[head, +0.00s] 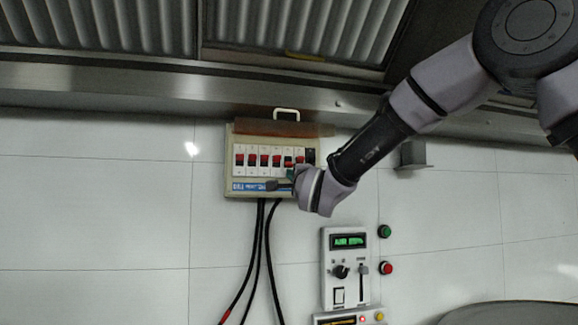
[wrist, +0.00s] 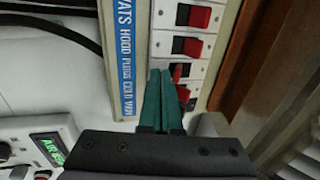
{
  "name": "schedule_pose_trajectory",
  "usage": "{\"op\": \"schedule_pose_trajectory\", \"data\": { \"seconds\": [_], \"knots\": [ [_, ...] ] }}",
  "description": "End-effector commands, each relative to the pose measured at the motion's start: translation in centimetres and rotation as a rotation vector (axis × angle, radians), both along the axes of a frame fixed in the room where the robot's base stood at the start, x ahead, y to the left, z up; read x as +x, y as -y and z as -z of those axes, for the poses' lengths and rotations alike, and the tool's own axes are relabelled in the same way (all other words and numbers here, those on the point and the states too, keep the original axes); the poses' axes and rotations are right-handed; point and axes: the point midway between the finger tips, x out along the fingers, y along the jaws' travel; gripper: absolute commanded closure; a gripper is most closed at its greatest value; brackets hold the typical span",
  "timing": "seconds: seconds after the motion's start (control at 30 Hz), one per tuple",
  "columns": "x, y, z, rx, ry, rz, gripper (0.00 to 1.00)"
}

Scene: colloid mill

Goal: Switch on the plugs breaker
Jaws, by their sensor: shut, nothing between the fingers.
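The breaker panel (head: 229,180) is a cream box on the wall with a row of red switches. The wrist view shows its blue label strip (wrist: 125,55), with the words HOOD, PLUGS and COLD readable. Beside the word PLUGS, a red lever (wrist: 177,71) sits nearer the label strip than the two red levers above it in the picture. My gripper (wrist: 161,72) is shut and empty, its teal fingertips right by that lever; contact cannot be told. In the head view my gripper (head: 291,173) is at the right part of the switch row and covers some switches.
A brown raised lid (head: 275,128) with a pale handle tops the panel. Black cables (head: 262,235) hang below. A control box (head: 346,268) with a green display, and green (head: 385,231) and red (head: 386,268) buttons, are lower right. A metal hood edge (head: 150,85) runs above.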

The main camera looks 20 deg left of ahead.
Motion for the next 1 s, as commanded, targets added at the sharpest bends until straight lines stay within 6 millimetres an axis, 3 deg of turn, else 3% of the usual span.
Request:
{"op": "schedule_pose_trajectory", "data": {
  "seconds": [1.0],
  "knots": [
    [0.0, 0.1, -1.6, 0.002, 0.000, 0.001, 1.00]
  ]
}}
